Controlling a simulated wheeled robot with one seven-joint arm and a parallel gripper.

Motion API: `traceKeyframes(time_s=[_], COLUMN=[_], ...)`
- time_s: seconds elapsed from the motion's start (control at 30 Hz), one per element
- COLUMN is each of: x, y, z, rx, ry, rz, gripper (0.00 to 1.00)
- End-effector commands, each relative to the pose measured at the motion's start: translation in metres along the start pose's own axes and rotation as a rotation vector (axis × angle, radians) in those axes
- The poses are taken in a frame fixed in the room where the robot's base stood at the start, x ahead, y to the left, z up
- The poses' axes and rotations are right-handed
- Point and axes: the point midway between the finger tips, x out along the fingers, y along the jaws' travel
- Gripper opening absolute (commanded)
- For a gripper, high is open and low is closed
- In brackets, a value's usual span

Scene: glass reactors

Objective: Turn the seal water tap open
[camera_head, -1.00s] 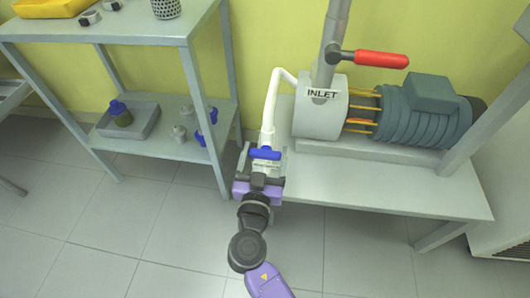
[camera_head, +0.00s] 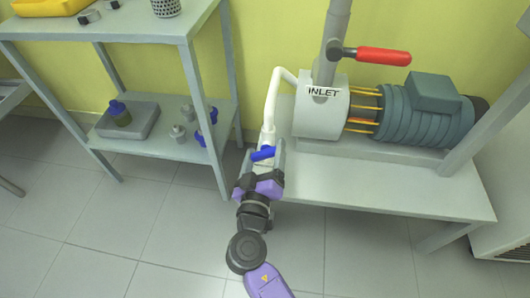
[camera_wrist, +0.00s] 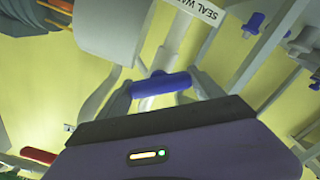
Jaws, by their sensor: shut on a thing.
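The seal water tap has a blue bar handle (camera_head: 263,153) at the lower end of a white pipe (camera_head: 271,100) beside the pump bench. The handle lies slanted in the head view, its right end higher. My gripper (camera_head: 264,161) is at the tap, shut on the handle. In the wrist view the blue handle (camera_wrist: 160,85) sits between the two grey fingers of my gripper (camera_wrist: 161,92), one at each end. The gripper body hides the near side of the tap. A white label reading "SEAL WA…" (camera_wrist: 203,10) is partly cut off at the top.
The pump (camera_head: 323,106) marked INLET stands on the bench (camera_head: 420,190) to the right, with a red lever (camera_head: 382,57) above and a motor (camera_head: 425,112). A grey shelf (camera_head: 170,160) with a tray and small fittings is at left. The floor between is clear.

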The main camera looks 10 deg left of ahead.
Motion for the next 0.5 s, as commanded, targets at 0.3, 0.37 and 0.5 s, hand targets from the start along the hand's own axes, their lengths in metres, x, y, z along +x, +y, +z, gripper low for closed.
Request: traceKeyframes(time_s=[0.3,0.37,0.5], x=[-0.0001,-0.0002,-0.0002], y=[0.0001,-0.0001,-0.0003], z=[-0.0004,-0.0005,-0.0006], rx=[-0.3,-0.358,-0.487], ry=[-0.002,-0.002,-0.001], rz=[0.0,0.0,0.0], gripper=[0.36,0.36,0.36])
